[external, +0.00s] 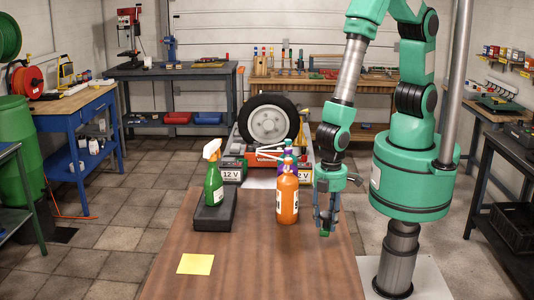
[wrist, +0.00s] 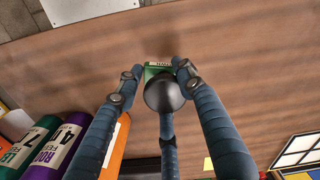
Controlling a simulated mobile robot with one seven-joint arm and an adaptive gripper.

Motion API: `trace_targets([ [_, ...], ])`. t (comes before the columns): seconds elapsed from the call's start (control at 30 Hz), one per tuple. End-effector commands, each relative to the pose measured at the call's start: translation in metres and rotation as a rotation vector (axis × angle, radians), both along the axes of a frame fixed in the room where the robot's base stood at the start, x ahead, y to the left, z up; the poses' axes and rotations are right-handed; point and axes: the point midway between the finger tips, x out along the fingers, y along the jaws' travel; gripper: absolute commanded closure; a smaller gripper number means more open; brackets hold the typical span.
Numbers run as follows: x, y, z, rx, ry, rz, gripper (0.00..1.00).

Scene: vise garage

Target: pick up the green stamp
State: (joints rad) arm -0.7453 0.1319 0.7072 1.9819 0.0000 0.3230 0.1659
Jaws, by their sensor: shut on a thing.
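The green stamp shows in the wrist view as a small green block (wrist: 151,72) with a round black knob (wrist: 166,92). My gripper (wrist: 158,80) has its blue-grey fingers closed around the stamp, one on each side and one below in the picture. In the external view my gripper (external: 326,222) points down over the right part of the brown table (external: 270,265).
A green spray bottle (external: 213,184) stands on a black case (external: 214,212). A yellow note (external: 195,264) lies at the front left. The table's front middle is clear.

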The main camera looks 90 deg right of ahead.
Motion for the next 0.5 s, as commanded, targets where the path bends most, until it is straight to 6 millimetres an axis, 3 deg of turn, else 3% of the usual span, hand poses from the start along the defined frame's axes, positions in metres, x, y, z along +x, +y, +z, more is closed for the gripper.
trace_targets([
  [0.5,-0.078,-0.066,0.011,0.002,-0.003,0.001,0.89],
])
